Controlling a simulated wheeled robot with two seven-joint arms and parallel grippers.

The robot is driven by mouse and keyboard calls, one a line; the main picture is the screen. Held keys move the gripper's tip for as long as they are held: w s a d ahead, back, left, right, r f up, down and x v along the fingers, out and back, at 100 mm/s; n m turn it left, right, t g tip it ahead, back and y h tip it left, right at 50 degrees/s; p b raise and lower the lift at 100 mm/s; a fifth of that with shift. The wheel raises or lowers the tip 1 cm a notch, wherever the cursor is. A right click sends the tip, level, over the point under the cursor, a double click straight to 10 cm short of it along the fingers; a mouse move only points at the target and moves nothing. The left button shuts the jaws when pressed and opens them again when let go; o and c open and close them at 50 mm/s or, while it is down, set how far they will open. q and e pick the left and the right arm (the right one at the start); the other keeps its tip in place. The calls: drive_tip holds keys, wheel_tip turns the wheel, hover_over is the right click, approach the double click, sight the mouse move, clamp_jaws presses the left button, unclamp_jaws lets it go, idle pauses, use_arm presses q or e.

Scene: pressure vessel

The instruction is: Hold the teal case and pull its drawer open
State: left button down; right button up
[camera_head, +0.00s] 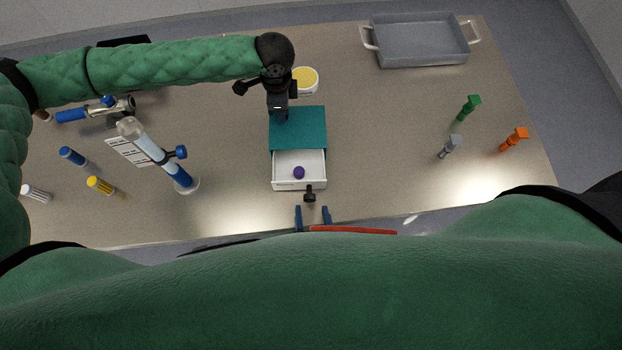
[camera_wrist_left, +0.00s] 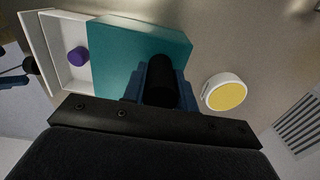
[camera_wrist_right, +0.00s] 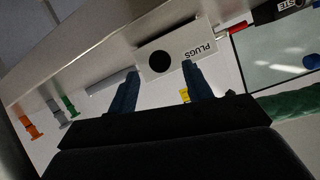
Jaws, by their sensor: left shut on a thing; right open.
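The teal case (camera_head: 298,130) sits on the table with its white drawer (camera_head: 288,184) pulled out toward me. A small purple piece (camera_head: 299,172) lies in the drawer. My left gripper (camera_head: 281,110) is shut on a black cylindrical handle (camera_wrist_left: 160,80) at the case's rear end. My right gripper (camera_head: 312,215) is open and empty, just in front of the drawer's black knob (camera_head: 309,195). In the right wrist view the knob (camera_wrist_right: 160,61) shows on the drawer front marked PLUGS, between and beyond the open fingers, apart from them.
A round yellow-topped tub (camera_head: 305,80) stands behind the case. A grey tray (camera_head: 420,42) is at the back right. Green (camera_head: 468,107), grey (camera_head: 450,146) and orange (camera_head: 514,139) pieces stand right. A blue-and-clear column (camera_head: 160,158) stands left. A red strip (camera_head: 352,230) lies by the front edge.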

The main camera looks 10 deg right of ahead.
drive_tip(key=shift+v, duration=1.75)
use_arm(q)
drive_tip(key=c, duration=1)
unclamp_jaws()
drive_tip(key=shift+r, duration=0.1)
wheel_tip(320, 180, up, 12)
drive_tip(key=shift+f, duration=0.1)
